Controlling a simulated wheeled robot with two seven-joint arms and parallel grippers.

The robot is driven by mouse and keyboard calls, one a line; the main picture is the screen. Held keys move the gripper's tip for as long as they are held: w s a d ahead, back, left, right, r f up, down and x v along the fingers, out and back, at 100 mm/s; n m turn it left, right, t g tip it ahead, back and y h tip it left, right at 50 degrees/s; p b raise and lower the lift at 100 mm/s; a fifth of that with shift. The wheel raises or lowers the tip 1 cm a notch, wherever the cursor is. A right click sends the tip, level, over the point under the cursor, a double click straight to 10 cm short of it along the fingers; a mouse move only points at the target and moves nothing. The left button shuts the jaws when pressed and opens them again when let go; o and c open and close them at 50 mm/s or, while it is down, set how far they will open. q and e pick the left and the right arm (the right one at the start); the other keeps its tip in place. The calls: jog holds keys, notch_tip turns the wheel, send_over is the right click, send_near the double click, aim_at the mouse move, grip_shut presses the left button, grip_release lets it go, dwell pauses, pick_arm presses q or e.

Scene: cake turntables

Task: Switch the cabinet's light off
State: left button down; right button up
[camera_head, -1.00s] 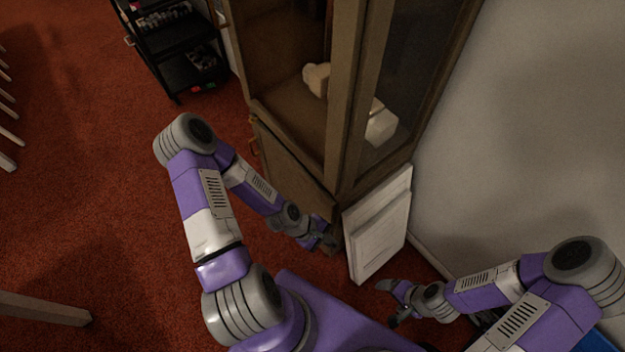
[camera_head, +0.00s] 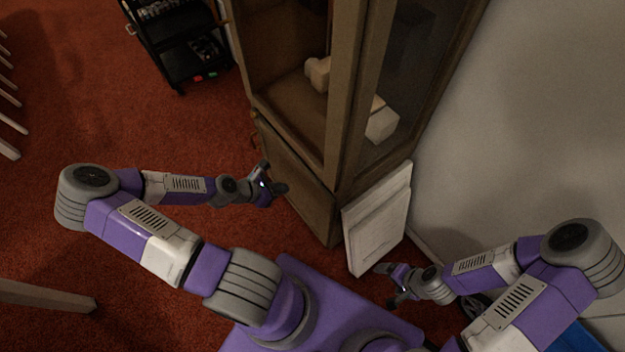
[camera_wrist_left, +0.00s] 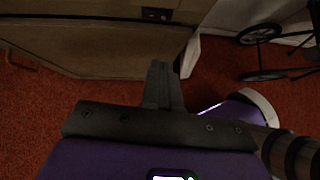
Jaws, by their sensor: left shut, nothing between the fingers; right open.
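The brown wooden cabinet (camera_head: 298,185) stands in the middle of the head view, with an open upper shelf and glass on its right side. Its lower panel also shows at the top of the left wrist view (camera_wrist_left: 100,45). Whether the light is on is unclear. My left gripper (camera_head: 275,179) is shut and empty, just left of the lower cabinet; its fingers (camera_wrist_left: 163,80) point toward the panel. My right gripper (camera_head: 388,285) is open and empty, below the white panels.
White panels (camera_head: 375,225) lean against the cabinet's right side, near the grey wall (camera_head: 520,120). Pale objects (camera_head: 380,122) sit inside the cabinet. A black cart (camera_head: 180,60) stands at the back left.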

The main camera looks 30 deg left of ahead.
pick_arm(q)
jog(key=shift+w, duration=0.1)
jog(key=b, duration=0.6)
send_near(319, 179)
jog(key=shift+s+d+x, duration=0.25)
jog(key=shift+s+x, duration=0.1)
jog(key=shift+x, duration=2.75)
jog(key=shift+f, duration=0.2)
jog(key=shift+p, duration=0.3)
